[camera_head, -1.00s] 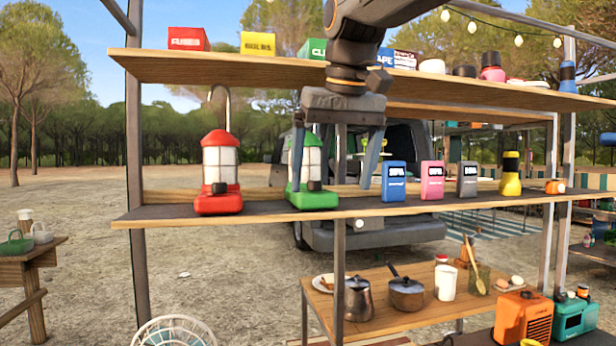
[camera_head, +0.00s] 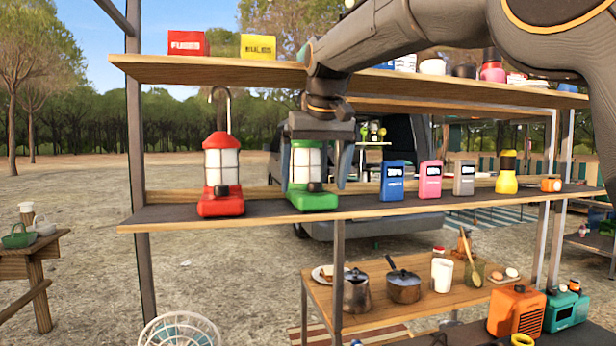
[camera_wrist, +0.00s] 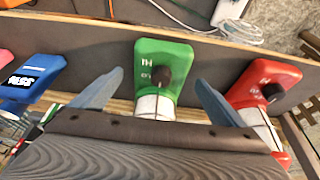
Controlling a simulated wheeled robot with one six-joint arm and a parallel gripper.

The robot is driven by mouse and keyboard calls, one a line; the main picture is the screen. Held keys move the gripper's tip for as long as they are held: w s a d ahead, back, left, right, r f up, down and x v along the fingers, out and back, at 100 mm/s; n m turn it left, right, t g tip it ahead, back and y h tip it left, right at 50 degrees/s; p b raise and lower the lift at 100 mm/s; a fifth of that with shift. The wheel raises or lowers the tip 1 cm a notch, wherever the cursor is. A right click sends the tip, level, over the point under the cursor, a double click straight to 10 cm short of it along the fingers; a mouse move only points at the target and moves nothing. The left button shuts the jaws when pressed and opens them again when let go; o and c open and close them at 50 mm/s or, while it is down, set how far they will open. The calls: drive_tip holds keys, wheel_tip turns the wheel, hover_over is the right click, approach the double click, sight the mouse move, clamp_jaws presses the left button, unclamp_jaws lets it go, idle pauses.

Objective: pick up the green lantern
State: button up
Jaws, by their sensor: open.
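The green lantern (camera_head: 312,196) stands upright on the middle shelf, with a green base, a pale globe and a dark knob on its front. My gripper (camera_head: 312,178) is open, its fingers on either side of the lantern's upper part, and it hides the lantern's top. In the wrist view the green lantern (camera_wrist: 160,72) lies between the two spread fingers, with a gap on each side; its base extends past the fingertips (camera_wrist: 160,84). I cannot tell whether either finger touches it.
A red lantern (camera_head: 221,180) with a hook stands close on the left. Blue (camera_head: 393,181), pink (camera_head: 430,180) and grey (camera_head: 463,178) boxes stand to the right. The upper shelf (camera_head: 215,72) passes close above my gripper. Cookware sits on the lower table (camera_head: 325,305).

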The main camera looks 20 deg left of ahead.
sight(313, 192)
drive_tip(key=shift+p+x, duration=0.3)
drive_tip(key=shift+x, duration=1.7)
drive_tip(key=c, duration=1.6)
drive_tip(key=shift+r, duration=0.1)
drive_tip(key=shift+c, duration=0.3)
drive_tip(key=shift+r+p, duration=0.35)
drive_tip(key=shift+p, duration=0.25)
